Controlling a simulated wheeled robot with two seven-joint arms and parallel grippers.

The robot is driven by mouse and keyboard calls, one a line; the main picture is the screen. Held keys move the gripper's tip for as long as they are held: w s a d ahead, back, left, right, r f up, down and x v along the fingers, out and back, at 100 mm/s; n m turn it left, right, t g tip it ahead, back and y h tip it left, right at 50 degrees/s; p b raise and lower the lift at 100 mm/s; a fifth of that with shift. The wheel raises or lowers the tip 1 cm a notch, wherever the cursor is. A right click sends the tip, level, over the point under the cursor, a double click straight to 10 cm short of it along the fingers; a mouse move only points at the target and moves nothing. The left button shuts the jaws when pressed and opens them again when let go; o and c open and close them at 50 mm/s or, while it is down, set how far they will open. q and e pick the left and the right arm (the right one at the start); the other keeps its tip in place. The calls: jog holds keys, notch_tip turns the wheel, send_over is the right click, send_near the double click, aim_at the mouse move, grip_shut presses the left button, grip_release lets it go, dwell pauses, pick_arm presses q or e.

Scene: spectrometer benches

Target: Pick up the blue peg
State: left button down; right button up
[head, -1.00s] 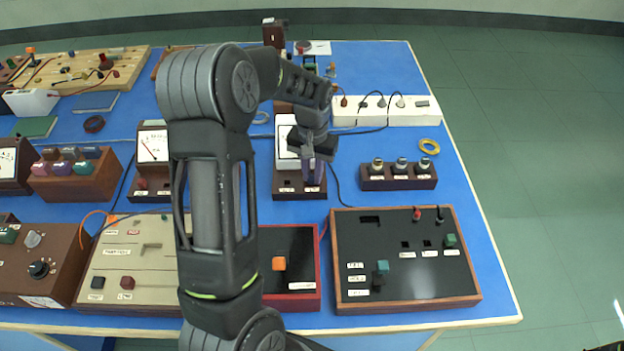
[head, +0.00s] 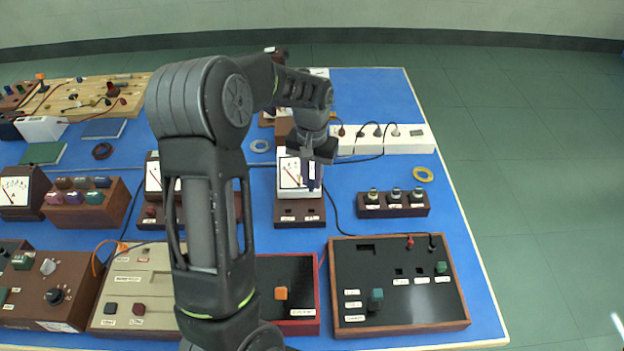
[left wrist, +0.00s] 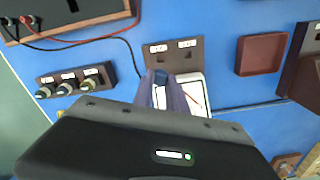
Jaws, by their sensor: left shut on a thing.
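My left gripper (head: 312,184) is in front of the white-faced meter (head: 291,172) in the head view, above its brown base with sockets. In the left wrist view the fingers (left wrist: 161,95) are closed together on a small dark blue piece, the blue peg (left wrist: 161,77), whose end shows between the fingertips. Most of the peg is hidden by the fingers. The brown base (left wrist: 173,56) with two labelled sockets lies just beyond the fingertips; the fingertips look apart from it. My right gripper is not in view.
A block with three knobs (head: 393,204) stands right of the meter, and a black panel in a wooden frame (head: 400,285) stands nearer. A white power strip (head: 405,141) and a yellow ring (head: 423,174) lie behind. A brown tray (left wrist: 262,54) shows in the left wrist view.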

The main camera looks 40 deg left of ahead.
aim_at(312, 180)
pick_arm(q)
jog(key=shift+r, duration=0.2)
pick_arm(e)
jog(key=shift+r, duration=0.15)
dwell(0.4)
